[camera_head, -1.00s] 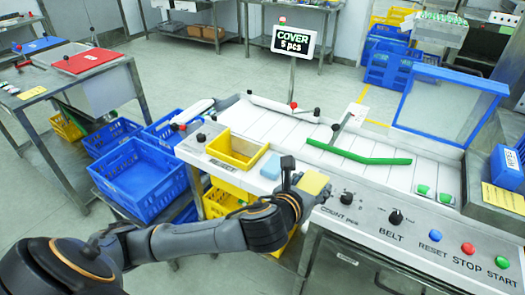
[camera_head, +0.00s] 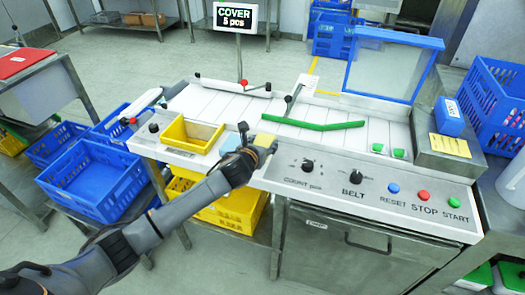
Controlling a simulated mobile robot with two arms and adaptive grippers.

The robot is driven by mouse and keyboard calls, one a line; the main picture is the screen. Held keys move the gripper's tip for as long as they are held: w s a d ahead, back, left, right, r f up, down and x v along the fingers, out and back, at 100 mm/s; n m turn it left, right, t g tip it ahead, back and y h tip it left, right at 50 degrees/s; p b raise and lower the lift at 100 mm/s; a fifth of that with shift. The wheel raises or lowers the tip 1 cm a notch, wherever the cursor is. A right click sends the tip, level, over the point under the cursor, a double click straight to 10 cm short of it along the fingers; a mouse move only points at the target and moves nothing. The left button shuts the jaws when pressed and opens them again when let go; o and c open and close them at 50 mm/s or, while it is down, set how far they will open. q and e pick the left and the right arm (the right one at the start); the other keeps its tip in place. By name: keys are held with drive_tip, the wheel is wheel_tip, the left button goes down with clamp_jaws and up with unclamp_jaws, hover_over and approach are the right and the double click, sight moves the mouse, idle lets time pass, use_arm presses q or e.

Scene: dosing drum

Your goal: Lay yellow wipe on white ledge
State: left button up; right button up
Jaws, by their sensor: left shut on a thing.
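My left gripper (camera_head: 258,150) is shut on the yellow wipe (camera_head: 266,140), at the machine's front edge, just left of the control panel. The wipe looks close over the white ledge (camera_head: 214,159); I cannot tell whether it touches. The gripper and wrist hide part of the wipe and of the ledge under it. A light blue wipe (camera_head: 229,143) lies on the ledge just left of the gripper, partly hidden by it. My right gripper is not in view.
A yellow tray (camera_head: 192,146) sits to the left of the blue wipe. The control panel with knobs and buttons (camera_head: 392,188) is to the right. A green bar (camera_head: 312,124) lies across the white belt (camera_head: 235,105) behind. Blue crates (camera_head: 85,180) stand at lower left.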

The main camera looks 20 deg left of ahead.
use_arm(q)
drive_tip(key=shift+w+a+f, duration=0.1)
drive_tip(key=shift+w+f, duration=0.05)
drive_tip(key=shift+f, duration=0.8)
drive_tip(key=shift+w+a+f, duration=0.1)
drive_tip(key=shift+f, duration=0.85)
drive_tip(key=shift+f, duration=0.1)
drive_tip(key=o, duration=0.9)
drive_tip(key=v, duration=1.2)
